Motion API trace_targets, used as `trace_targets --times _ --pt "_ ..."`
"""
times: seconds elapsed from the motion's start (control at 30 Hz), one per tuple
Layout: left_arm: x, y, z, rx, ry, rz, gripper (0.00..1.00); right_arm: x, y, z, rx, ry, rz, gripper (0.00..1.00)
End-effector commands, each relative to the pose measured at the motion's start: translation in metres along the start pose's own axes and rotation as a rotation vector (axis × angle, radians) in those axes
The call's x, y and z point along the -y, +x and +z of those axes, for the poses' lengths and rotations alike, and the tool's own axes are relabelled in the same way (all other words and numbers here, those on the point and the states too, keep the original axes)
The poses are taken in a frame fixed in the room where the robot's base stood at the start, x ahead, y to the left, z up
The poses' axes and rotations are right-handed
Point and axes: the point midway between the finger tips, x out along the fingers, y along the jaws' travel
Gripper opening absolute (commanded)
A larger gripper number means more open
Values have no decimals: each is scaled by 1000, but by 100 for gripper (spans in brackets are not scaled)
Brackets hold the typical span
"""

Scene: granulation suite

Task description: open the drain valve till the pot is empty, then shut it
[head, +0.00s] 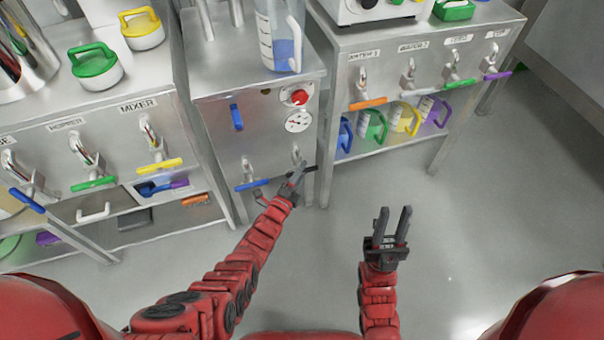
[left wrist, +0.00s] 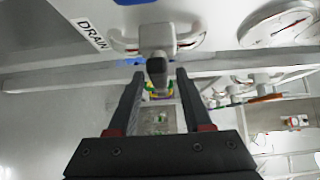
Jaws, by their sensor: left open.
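The drain valve is a metal tap (head: 296,155) low on the narrow steel cabinet, with a dark lever. In the left wrist view the tap body (left wrist: 157,38) sits beside the DRAIN label, and the dark lever (left wrist: 157,70) points toward the camera. My left gripper (head: 299,172) is open at the valve. In the left wrist view its fingertips (left wrist: 160,76) lie on either side of the lever's end, with gaps showing; contact is not visible. My right gripper (head: 393,222) is open and empty above the floor. I cannot tell which vessel is the pot.
A clear jug (head: 280,38) with blue liquid stands on the cabinet. Left of the drain is a blue-handled tap (head: 249,178); above are a red button (head: 299,97) and a gauge (head: 298,122). Benches with taps flank the cabinet. The floor (head: 450,245) at right is clear.

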Motion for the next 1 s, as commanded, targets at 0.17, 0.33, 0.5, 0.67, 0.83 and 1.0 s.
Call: trace_targets --times 0.17,0.33,0.5,0.67,0.83,1.0 --pt "0 5 -1 -1 0 1 50 0 -3 0 0 0 0 32" --pt "0 5 -1 -1 0 1 50 0 -2 0 0 0 0 32" --pt "0 5 -1 -1 0 1 27 0 -2 0 0 0 0 32" --pt "0 5 0 -1 0 1 0 0 -2 0 0 0 0 32" --pt "0 5 0 -1 0 1 0 0 -2 0 0 0 0 32" --pt "-2 5 0 -1 -7 -6 0 0 -6 1 0 0 0 32"
